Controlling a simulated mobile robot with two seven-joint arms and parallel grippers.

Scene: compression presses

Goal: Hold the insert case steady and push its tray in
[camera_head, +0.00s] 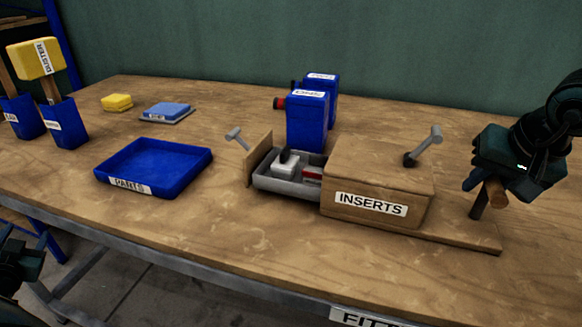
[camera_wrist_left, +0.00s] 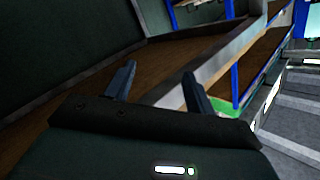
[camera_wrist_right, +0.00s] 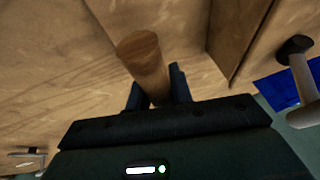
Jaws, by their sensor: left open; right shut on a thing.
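The wooden insert case (camera_head: 378,168), labelled INSERTS, sits on the bench with a grey knob-ended lever on top. Its grey tray (camera_head: 283,186) sticks out of the left side, holding a white piece and a red-and-white piece. A wooden panel (camera_head: 259,158) with a grey knob handle (camera_head: 236,136) stands at the tray's outer end. My right gripper (camera_head: 490,180) is shut on a wooden peg (camera_head: 496,194) at the case's right; the peg also shows between its fingers in the right wrist view (camera_wrist_right: 145,58). My left gripper (camera_head: 36,246) is open and empty, beyond the bench's front left edge.
Two blue boxes (camera_head: 307,121) stand close behind the tray. A blue open tray (camera_head: 152,166) lies left of the case. A blue pad (camera_head: 168,112), a yellow block (camera_head: 117,103) and blue holders (camera_head: 65,127) are farther left. Bare wood separates the blue tray and the wooden panel.

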